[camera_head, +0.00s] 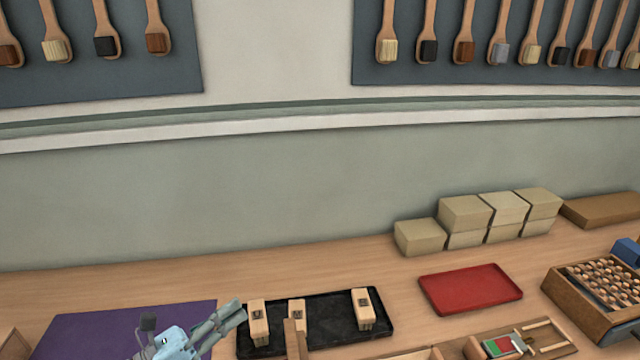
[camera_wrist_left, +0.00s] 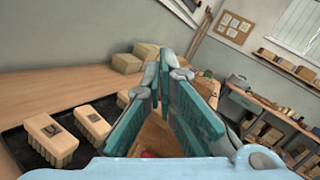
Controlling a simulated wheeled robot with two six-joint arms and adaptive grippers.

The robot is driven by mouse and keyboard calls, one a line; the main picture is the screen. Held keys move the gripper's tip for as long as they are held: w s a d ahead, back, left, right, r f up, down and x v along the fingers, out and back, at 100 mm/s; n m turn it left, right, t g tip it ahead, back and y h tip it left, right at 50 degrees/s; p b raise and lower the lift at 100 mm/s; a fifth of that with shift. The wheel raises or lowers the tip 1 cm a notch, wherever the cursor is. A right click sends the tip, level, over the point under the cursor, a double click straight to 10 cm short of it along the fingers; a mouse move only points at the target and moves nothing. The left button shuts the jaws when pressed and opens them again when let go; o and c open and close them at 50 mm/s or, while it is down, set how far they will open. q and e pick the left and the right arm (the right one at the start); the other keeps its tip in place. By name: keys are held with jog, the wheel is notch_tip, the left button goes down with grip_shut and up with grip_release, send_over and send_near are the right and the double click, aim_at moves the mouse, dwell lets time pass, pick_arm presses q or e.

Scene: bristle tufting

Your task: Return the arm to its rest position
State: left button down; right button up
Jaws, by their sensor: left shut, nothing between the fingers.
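My left gripper (camera_head: 236,311) is at the bottom left of the head view, with its grey fingers pointing up and to the right. In the left wrist view its teal finger pads (camera_wrist_left: 165,62) come together at the tips, and nothing is held. The fingertips appear beside the left end of a black tray (camera_head: 330,302). Pale brush blocks stand on the tray: a left one (camera_head: 259,325), a middle one (camera_head: 298,309) and a right one (camera_head: 364,312). Two of them show at the left of the wrist view. My right gripper is in neither view.
A purple mat (camera_head: 85,335) lies at the left. A red tray (camera_head: 470,289), stacked beige boxes (camera_head: 465,212) and a wooden box of handles (camera_head: 570,300) are further right. A wooden piece (camera_head: 294,340) stands before the black tray. Brushes hang on wall panels (camera_head: 400,75).

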pick_arm(q)
jog(key=a+f+n+t+y, duration=0.1)
jog(key=a+n+t+y, duration=0.2)
jog(key=a+n+y, duration=0.55)
jog(key=a+n+t+y, duration=0.1)
jog(key=n+t+y, duration=0.35)
jog(key=n, duration=0.95)
jog(key=s+a+f+n+g+y, duration=0.3)
jog(key=s+f+n+g+y, duration=0.15)
jog(key=f+n+g, duration=0.2)
jog(key=s+d+f+n+g+h, duration=0.1)
jog(key=s+d+f+n+g, duration=0.2)
jog(key=s+f+n+g, duration=0.55)
jog(key=s+d+f+n+g+h, duration=0.1)
jog(key=s+d+f+n+g, duration=0.3)
jog(key=s, duration=0.9)
notch_tip(320, 180, down, 21)
jog(key=s+a+m, duration=0.2)
jog(key=a, duration=0.1)
jog(key=s+f, duration=1)
jog(key=s, duration=0.3)
jog(key=shift+a+f+g, duration=0.15)
jog(key=shift+f+g, duration=0.2)
